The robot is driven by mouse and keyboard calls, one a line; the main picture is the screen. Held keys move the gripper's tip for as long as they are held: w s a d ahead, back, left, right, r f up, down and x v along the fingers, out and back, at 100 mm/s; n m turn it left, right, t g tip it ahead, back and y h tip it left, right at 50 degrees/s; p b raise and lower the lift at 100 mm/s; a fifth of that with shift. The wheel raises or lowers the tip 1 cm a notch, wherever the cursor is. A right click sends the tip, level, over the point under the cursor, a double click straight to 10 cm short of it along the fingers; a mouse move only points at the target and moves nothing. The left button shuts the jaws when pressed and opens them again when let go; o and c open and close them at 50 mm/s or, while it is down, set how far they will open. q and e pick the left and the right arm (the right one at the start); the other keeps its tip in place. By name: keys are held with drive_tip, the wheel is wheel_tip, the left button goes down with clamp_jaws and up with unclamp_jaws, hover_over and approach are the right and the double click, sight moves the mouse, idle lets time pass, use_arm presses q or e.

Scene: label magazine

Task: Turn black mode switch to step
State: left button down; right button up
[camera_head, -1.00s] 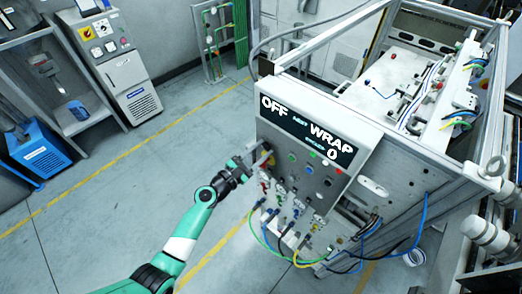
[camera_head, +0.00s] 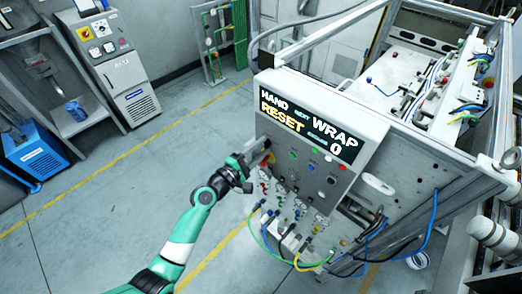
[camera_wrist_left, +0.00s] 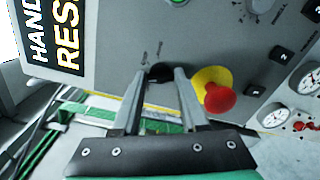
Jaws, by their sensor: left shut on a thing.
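The control panel (camera_head: 292,168) stands on the front of the machine, and its display (camera_head: 308,124) reads HAND, RESET, NEXT WRAP and 0. In the left wrist view the black mode switch (camera_wrist_left: 161,71) sits on the panel between my left gripper's fingertips. My left gripper (camera_wrist_left: 163,75) is shut on the switch. It also shows in the head view (camera_head: 262,152) at the panel's left side, where the switch is mostly hidden by the fingers. The small labels around the switch are too blurred to read. My right gripper is in neither view.
A red emergency button on a yellow base (camera_wrist_left: 219,98) sits close to the right of my left gripper. Gauges (camera_wrist_left: 305,78) and black square buttons (camera_wrist_left: 284,57) lie farther right. Hoses (camera_head: 270,237) hang below the panel. Open floor (camera_head: 110,215) lies left.

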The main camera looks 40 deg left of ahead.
use_arm(q)
drive_tip(key=m+b, duration=0.3)
drive_tip(key=m, duration=0.2)
drive_tip(key=shift+f, duration=0.2)
drive_tip(key=shift+m+b, duration=0.8)
drive_tip(key=shift+m, duration=1)
drive_tip(key=shift+r, duration=0.1)
drive_tip(key=shift+c, duration=2.2)
unclamp_jaws()
drive_tip(key=s, duration=1.1)
drive_tip(key=shift+s+d, duration=0.2)
drive_tip(key=shift+s, duration=0.1)
